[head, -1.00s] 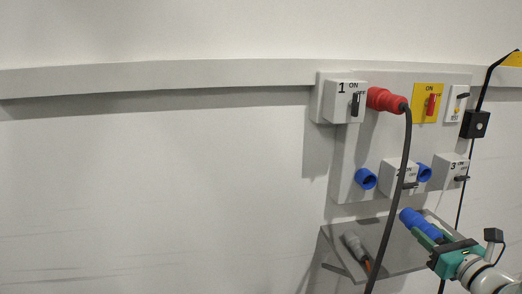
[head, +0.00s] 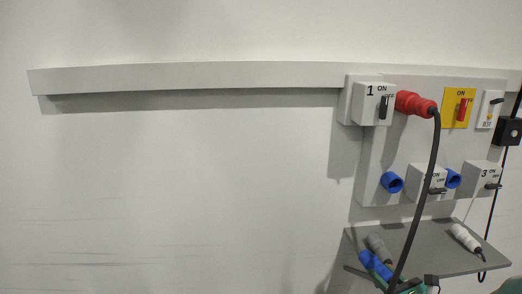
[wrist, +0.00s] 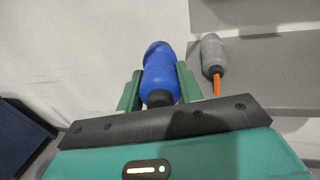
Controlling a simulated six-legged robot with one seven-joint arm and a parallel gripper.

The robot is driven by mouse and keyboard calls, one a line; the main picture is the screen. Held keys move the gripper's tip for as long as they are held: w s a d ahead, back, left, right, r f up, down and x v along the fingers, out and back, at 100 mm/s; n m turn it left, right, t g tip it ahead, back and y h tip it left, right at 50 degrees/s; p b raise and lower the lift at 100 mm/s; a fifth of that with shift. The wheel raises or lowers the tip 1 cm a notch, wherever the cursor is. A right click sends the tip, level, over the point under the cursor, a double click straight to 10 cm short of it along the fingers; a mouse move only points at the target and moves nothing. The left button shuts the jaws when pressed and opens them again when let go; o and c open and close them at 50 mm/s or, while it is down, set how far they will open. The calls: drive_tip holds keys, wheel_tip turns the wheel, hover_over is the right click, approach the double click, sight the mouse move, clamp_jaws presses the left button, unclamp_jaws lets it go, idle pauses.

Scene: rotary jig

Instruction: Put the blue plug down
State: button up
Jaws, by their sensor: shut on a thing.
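The blue plug (head: 375,266) shows low in the head view, at the left front part of the grey shelf (head: 440,262). My gripper (head: 392,281) is shut on it, partly cut off by the lower picture edge and crossed by a black cable. In the wrist view the blue plug (wrist: 160,72) sits between my two green fingers (wrist: 158,90), pointing away from me. There it appears left of the shelf edge, with pale wall behind it. I cannot tell whether it touches the shelf.
A grey plug (wrist: 212,52) with an orange cable lies on the shelf just right of the blue plug. A white plug (head: 465,237) lies at the shelf's right. A red plug (head: 414,104) in box 1 hangs its black cable (head: 425,180) down across the shelf.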

drive_tip(key=w+a+f+n+y, duration=0.1)
drive_tip(key=a+f+y, duration=0.1)
drive_tip(key=a+f, duration=0.5)
drive_tip(key=w+a+f+n+g+y, duration=0.1)
drive_tip(key=a+f, duration=0.6)
drive_tip(key=a, duration=0.7)
drive_tip(key=shift+w+f+n+y, duration=0.15)
drive_tip(key=shift+f+n+y, duration=0.2)
drive_tip(key=shift+y, duration=0.15)
